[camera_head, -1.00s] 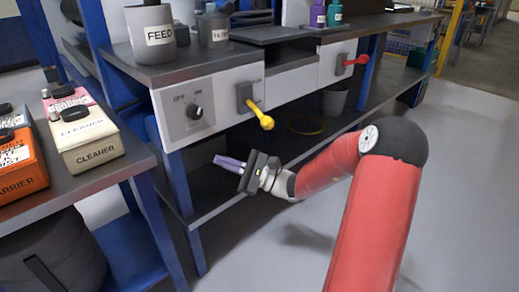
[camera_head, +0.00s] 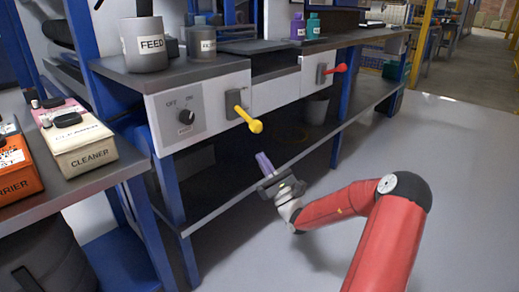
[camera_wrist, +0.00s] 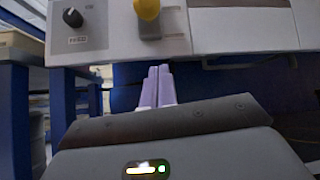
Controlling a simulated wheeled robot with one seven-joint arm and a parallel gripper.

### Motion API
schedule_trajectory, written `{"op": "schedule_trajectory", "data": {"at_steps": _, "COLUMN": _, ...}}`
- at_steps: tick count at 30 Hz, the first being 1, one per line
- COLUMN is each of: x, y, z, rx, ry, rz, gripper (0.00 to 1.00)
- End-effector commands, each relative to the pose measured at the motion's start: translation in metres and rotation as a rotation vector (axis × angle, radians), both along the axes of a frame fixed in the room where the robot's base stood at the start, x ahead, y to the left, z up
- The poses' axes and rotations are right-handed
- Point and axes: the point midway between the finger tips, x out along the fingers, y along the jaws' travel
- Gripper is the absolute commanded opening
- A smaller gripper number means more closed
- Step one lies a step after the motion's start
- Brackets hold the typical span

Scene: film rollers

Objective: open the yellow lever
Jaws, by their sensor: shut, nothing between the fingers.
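The yellow lever (camera_head: 248,120) sticks out of a grey plate (camera_head: 237,102) on the white front panel of the workbench. Its rounded end points outward and down to the right. In the wrist view the lever's knob (camera_wrist: 148,9) shows at the top edge, partly cut off. My gripper (camera_head: 264,162) is below the lever and apart from it, with its purple fingers together and empty. In the wrist view the fingers (camera_wrist: 158,88) point up toward the panel, just under the lever.
A red lever (camera_head: 337,69) sits farther right on the panel. A black knob (camera_head: 186,116) is left of the yellow lever. The FEED pot (camera_head: 144,45) stands on the bench. A lower shelf (camera_head: 225,190) runs beneath. Open floor lies to the right.

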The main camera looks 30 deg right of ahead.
Motion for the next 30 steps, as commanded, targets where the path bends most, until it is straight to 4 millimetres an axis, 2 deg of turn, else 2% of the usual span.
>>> {"op": "schedule_trajectory", "data": {"at_steps": 14, "x": 0.067, "y": 0.019, "z": 0.064, "rx": -0.001, "ry": -0.004, "rz": 0.001, "gripper": 0.00}}
{"op": "schedule_trajectory", "data": {"at_steps": 16, "x": 0.052, "y": 0.015, "z": 0.068, "rx": -0.002, "ry": -0.001, "rz": -0.002, "gripper": 0.00}}
{"op": "schedule_trajectory", "data": {"at_steps": 21, "x": 0.036, "y": 0.014, "z": 0.077, "rx": -0.001, "ry": 0.000, "rz": -0.001, "gripper": 0.00}}
{"op": "schedule_trajectory", "data": {"at_steps": 30, "x": 0.030, "y": 0.013, "z": 0.080, "rx": -0.001, "ry": 0.000, "rz": 0.001, "gripper": 0.00}}
